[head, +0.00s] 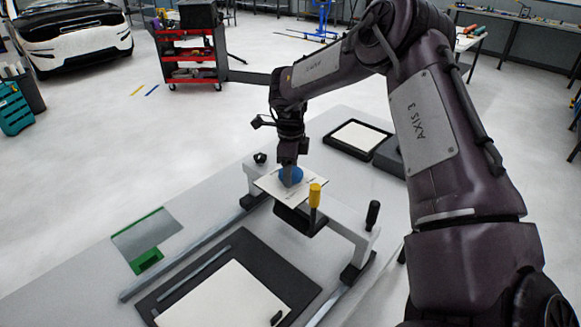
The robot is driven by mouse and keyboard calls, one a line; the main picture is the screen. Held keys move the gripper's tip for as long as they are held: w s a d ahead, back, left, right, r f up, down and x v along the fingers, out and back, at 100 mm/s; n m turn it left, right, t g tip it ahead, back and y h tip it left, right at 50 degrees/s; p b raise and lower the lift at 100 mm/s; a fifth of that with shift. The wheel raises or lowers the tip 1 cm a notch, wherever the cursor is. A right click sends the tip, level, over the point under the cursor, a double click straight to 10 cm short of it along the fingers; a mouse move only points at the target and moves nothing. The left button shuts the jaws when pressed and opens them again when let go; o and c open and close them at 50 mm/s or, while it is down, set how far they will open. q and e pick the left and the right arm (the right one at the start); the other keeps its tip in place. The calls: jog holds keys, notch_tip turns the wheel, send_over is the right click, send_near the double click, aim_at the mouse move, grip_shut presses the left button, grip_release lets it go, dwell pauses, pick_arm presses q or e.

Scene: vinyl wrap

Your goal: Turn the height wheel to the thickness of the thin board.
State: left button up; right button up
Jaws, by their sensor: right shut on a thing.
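The blue height wheel (297,174) sits on a white plate of the gantry over the table. My right gripper (288,180) comes down from above and is shut on the wheel, hiding part of it. Marks on the white plate (268,184) are too small to read. One pale board (222,304) lies on a dark mat at the front; another pale board (358,137) lies in a black tray at the back right. I cannot tell which board is the thin one. My left gripper is not in view.
A yellow-topped handle (315,195) stands close beside the wheel. A black knob handle (372,214) is at the gantry's right end. The gantry spans two rails (190,262). A grey and green sheet (146,234) lies at the left.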

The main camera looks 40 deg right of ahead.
jog(key=shift+n, duration=1.3)
jog(key=o, duration=1)
jog(key=shift+r, duration=0.1)
jog(key=shift+r, duration=0.35)
notch_tip(320, 180, up, 7)
jog(key=shift+f, duration=0.1)
